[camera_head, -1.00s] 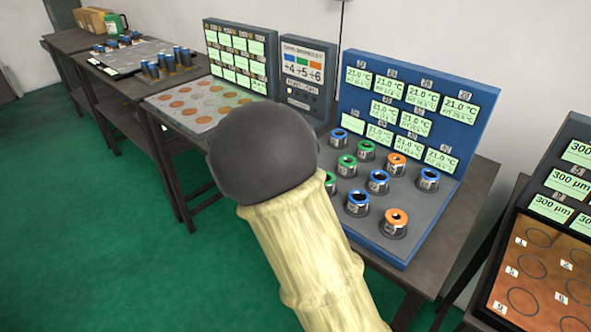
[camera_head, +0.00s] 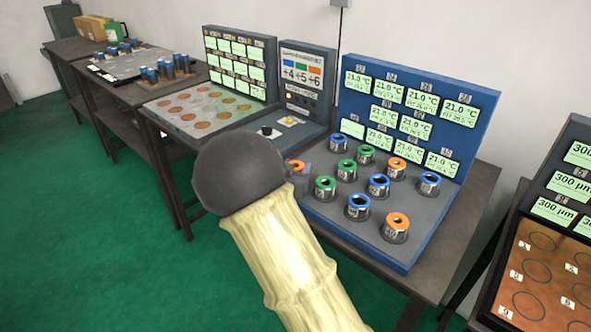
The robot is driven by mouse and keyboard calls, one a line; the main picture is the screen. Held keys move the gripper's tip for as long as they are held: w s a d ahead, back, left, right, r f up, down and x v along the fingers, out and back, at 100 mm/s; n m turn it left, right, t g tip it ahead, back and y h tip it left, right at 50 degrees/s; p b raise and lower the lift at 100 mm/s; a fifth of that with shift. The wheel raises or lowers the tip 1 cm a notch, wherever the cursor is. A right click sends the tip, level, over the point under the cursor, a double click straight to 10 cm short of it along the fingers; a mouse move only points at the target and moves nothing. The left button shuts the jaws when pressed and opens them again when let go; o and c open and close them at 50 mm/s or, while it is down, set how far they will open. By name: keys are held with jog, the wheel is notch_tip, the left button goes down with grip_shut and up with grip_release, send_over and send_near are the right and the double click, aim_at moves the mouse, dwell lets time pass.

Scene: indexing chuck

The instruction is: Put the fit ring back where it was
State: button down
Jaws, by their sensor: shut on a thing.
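An orange-topped fit ring (camera_head: 296,164) shows just past the dark round end of my arm, at the left edge of the blue station. My gripper (camera_head: 302,172) is mostly hidden behind that dark part; only a bit of grey finger shows beside the ring. It is shut on the ring. The blue station (camera_head: 415,258) carries several ringed posts, with green (camera_head: 325,188), blue (camera_head: 358,206) and orange (camera_head: 396,227) tops.
Left of the station stands a grey unit (camera_head: 301,80) with coloured bars and a small plate with knobs. Further left is a board with copper discs (camera_head: 190,112). An orange-brown board (camera_head: 540,270) stands at the right. Green floor lies open at the left.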

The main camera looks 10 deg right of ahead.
jog(key=shift+d+r, duration=0.1)
jog(key=c, duration=0.7)
grip_release()
jog(key=shift+c, duration=0.2)
jog(key=v, duration=1.2)
jog(key=shift+p, duration=0.35)
jog(key=shift+s, duration=0.1)
